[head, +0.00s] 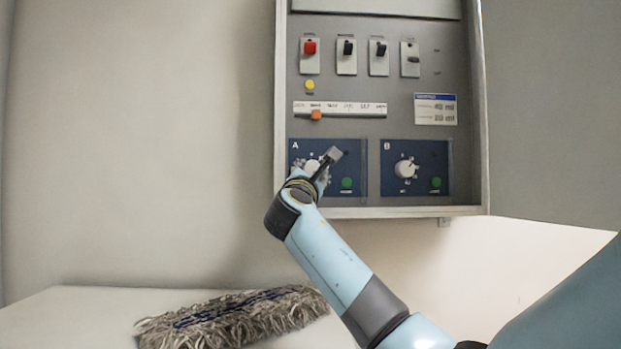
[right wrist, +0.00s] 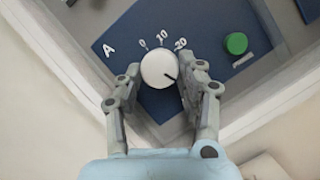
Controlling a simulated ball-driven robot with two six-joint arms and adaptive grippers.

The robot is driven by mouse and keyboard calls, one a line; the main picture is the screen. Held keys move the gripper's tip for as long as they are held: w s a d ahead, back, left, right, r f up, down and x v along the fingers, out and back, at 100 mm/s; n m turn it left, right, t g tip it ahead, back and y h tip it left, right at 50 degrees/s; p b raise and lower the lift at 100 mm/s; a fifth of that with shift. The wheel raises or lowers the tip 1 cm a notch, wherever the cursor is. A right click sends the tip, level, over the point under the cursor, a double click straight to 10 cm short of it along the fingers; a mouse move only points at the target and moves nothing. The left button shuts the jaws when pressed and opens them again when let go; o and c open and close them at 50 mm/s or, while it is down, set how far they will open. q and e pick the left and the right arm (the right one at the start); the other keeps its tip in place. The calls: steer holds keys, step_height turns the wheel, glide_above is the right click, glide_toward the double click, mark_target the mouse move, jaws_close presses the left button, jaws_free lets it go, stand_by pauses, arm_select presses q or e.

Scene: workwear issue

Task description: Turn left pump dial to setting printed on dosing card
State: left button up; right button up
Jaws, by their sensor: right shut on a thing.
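The left pump dial, a white knob (right wrist: 158,69) on the blue panel marked A (head: 358,180), has a dark pointer line towards the lower right in the right wrist view. Printed 0, 10 and 20 show around it; marks further round are partly hidden by a finger. My right gripper (head: 317,164) is shut on this knob, one finger on each side, as the right wrist view (right wrist: 166,72) also shows. A white card with a blue header (head: 435,109), likely the dosing card, is on the cabinet; its print is too small to read. My left gripper is not in view.
Panel B (head: 446,160) has a similar white dial (head: 405,169). Green buttons (head: 347,183) sit beside both dials. Several switches (head: 346,57) and an orange slider (head: 316,115) are above. A grey mop head (head: 232,318) lies on the white surface below.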

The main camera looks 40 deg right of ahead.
stand_by(0.4)
steer(key=o, duration=1.1)
steer(key=shift+o, duration=0.2)
steer(key=v, duration=0.7)
steer(key=shift+s+a, duration=0.2)
steer(key=shift+f, duration=0.2)
